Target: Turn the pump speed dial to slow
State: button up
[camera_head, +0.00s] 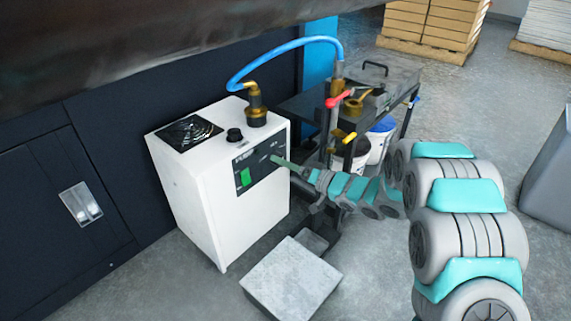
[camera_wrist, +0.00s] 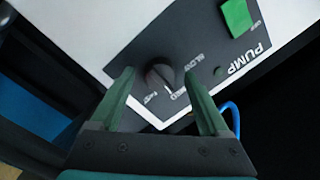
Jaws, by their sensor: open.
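The pump (camera_head: 205,215) is a white box with a dark control panel (camera_head: 243,187) on its front. In the wrist view the black speed dial (camera_wrist: 161,77) sits on this panel (camera_wrist: 190,40), with "SLOW" and "FAST" printed around it. The view is rotated, so the lettering is tilted. I cannot clearly tell which mark the dial points at. My gripper (camera_wrist: 158,74) is open, its green fingers on either side of the dial; I cannot tell whether they touch it. In the head view my gripper (camera_head: 275,160) reaches the panel's right part and hides the dial.
A green switch (camera_wrist: 236,17) is on the panel, also visible in the head view (camera_head: 245,177). A blue hose (camera_head: 285,48) runs from the brass fitting (camera_head: 256,105) on the pump's top to pipework by a black cart (camera_head: 300,106). A grey slab (camera_head: 290,280) lies in front.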

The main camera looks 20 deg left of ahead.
grip_shut()
dwell(0.6)
jog(key=shift+d+n, duration=0.1)
jog(key=shift+n, duration=0.2)
jog(key=n+b, duration=0.1)
jog(key=n, duration=0.4)
jog(key=n+h, duration=0.1)
jog(key=n, duration=0.4)
jog(key=shift+n+t+b, duration=0.3)
jog(key=shift+b, duration=0.05)
jog(key=shift+r+h, duration=0.1)
jog(key=shift+h, duration=0.2)
